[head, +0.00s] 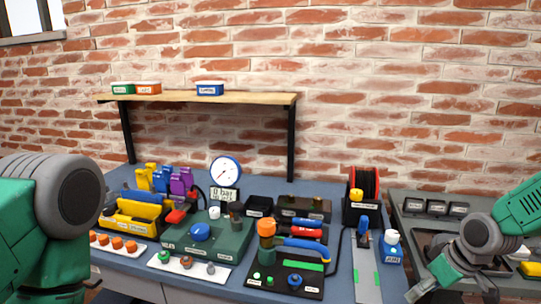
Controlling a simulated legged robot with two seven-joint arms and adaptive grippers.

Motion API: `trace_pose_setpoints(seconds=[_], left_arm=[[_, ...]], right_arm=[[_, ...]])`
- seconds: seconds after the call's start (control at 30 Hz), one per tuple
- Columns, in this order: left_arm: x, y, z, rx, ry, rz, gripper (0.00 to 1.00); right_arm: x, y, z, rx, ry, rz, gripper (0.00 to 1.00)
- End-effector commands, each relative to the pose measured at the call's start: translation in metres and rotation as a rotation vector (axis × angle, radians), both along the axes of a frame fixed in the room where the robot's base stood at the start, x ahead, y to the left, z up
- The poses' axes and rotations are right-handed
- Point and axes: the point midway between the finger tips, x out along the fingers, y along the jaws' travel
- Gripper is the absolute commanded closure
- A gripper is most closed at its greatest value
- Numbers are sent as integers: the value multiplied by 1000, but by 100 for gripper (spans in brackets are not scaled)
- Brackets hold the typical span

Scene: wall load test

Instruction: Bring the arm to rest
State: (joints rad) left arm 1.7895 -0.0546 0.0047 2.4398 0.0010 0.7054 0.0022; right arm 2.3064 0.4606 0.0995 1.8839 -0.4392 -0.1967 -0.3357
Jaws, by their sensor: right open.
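My right arm comes in from the right edge and bends down over the right-hand workbench. My right gripper (448,289) is low at the bottom right, partly cut off by the frame edge, open, with nothing seen between its fingers. It is in front of the grey bench and to the right of the blue bench. My left arm shows only as a large green and grey link at the left; its gripper is out of view.
The blue workbench (343,240) is crowded: a green gauge unit (208,238), a black tool board (285,278), a yellow tool holder (137,216) and a cable reel (364,190). A grey bench (407,198) stands right.

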Motion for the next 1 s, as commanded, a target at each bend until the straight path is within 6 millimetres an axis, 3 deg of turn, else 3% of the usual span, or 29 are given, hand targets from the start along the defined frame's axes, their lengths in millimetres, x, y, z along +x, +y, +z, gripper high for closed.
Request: trace_pose_setpoints(seconds=[0.17, 0.27, 0.4, 0.5, 0.6, 0.77, 1.0], left_arm=[[-1, 0, -4, 0, 2, 0, 37], [-1, 0, -8, 0, 2, 0, 37], [-1, 0, -13, 0, 2, 0, 37], [-1, 0, -17, 0, 2, 0, 37], [-1, 0, -19, 0, 1, 0, 37], [-1, 0, -20, 0, 1, 0, 37], [-1, 0, -20, 0, 1, 0, 37]], right_arm=[[-46, 32, -57, 14, 70, -51, 44], [-87, 50, -96, 14, 124, -106, 44], [-174, 69, -152, -19, 210, -214, 44], [-233, 71, -175, -63, 249, -284, 44], [-277, 67, -185, -110, 268, -335, 44], [-310, 61, -188, -154, 273, -375, 44], [-313, 60, -188, -158, 271, -383, 44]])
